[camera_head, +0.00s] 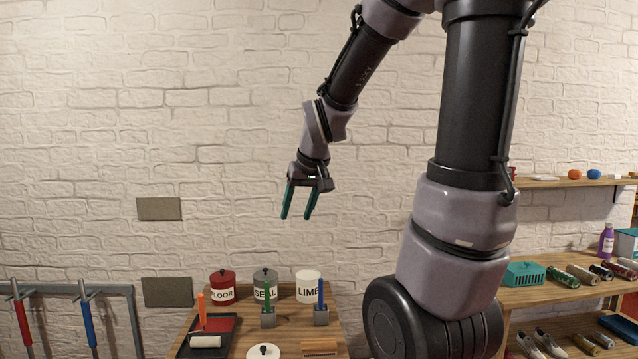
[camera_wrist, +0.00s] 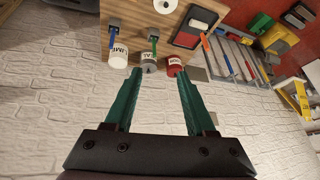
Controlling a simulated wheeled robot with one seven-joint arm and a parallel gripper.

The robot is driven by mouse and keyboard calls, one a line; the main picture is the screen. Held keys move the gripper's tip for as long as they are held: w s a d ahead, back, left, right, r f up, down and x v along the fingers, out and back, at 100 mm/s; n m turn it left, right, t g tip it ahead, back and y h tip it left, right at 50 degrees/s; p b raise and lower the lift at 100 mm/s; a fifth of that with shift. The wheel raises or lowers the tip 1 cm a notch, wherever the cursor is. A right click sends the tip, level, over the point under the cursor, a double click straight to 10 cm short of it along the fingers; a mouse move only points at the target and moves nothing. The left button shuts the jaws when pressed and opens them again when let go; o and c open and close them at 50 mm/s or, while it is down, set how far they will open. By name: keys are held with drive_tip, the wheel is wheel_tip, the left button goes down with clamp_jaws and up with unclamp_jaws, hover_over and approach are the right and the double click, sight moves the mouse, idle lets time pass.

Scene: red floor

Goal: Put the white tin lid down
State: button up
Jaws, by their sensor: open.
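The white tin lid (camera_head: 263,351) lies on the wooden table near its front edge, its dark knob up; the bottom of the head view cuts it off. It also shows at the top of the wrist view (camera_wrist: 165,5). The white LIME tin (camera_head: 308,286) stands at the back right of the table, its top showing no knob. My gripper (camera_head: 296,217) is open and empty, high above the table's back, with its green fingers apart. In the wrist view my gripper (camera_wrist: 160,72) has the tins beyond its fingertips.
A red FLOOR tin (camera_head: 223,285) and grey SEAL tin (camera_head: 265,285) with knobbed lids stand beside the LIME tin. Two holders with upright green and blue tools stand before them. A dark paint tray (camera_head: 225,325) with a roller is at left; a wooden brush (camera_head: 320,346) lies right of the lid.

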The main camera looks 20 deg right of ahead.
drive_tip(key=s+r+m, duration=0.1)
drive_tip(key=s+r, duration=0.3)
drive_tip(key=s, duration=0.3)
drive_tip(key=s+r+m+t+y, duration=0.1)
drive_tip(key=s+r+m, duration=0.1)
drive_tip(key=s+r, duration=0.2)
drive_tip(key=s, duration=0.3)
drive_tip(key=shift+a+r, duration=0.2)
drive_tip(key=shift+a, duration=0.05)
